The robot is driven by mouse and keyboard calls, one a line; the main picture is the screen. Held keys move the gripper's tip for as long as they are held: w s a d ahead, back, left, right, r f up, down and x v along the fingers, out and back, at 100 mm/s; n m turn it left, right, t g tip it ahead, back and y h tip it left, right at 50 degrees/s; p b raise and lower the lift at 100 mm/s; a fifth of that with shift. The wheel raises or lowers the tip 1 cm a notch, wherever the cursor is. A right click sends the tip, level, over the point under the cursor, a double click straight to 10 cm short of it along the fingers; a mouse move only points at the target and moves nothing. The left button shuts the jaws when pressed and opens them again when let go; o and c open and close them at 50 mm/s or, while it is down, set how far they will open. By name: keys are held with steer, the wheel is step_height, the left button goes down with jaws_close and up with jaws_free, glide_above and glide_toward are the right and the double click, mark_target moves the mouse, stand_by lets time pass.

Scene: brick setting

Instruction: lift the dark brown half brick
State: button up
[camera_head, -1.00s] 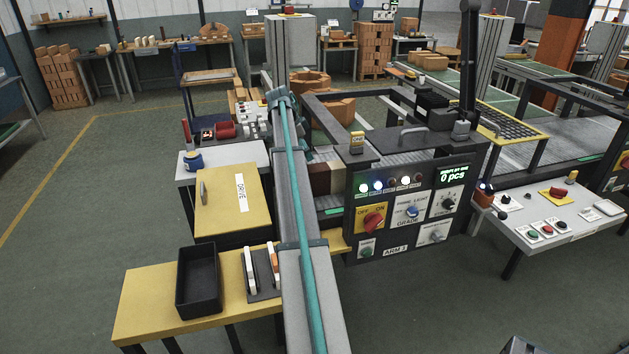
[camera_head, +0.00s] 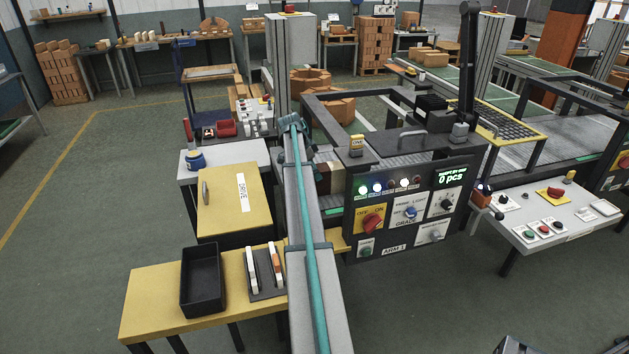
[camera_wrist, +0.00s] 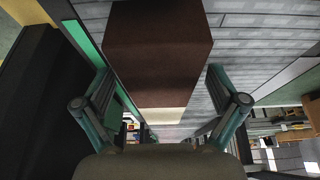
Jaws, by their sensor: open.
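The dark brown half brick (camera_wrist: 158,45) fills the upper middle of the wrist view, on a grey slatted surface (camera_wrist: 255,45). My gripper (camera_wrist: 160,78) is open, with one teal finger on each side of the brick's near part. Gaps show between the fingers and the brick, so it is not gripped. A cream block or face (camera_wrist: 160,115) shows just below the brick in the picture. In the head view the dark brown brick (camera_head: 323,174) is partly hidden by my arm, and my fingers are hard to make out.
A black control panel (camera_head: 412,205) stands right of the brick, below a dark frame (camera_head: 345,94). A yellow cabinet (camera_head: 228,205) and a black tray (camera_head: 201,280) lie left of my arm. A dark block or wall (camera_wrist: 40,105) is close at left in the wrist view.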

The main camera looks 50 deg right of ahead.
steer(key=shift+f, duration=0.25)
stand_by(0.4)
jaws_close()
stand_by(0.6)
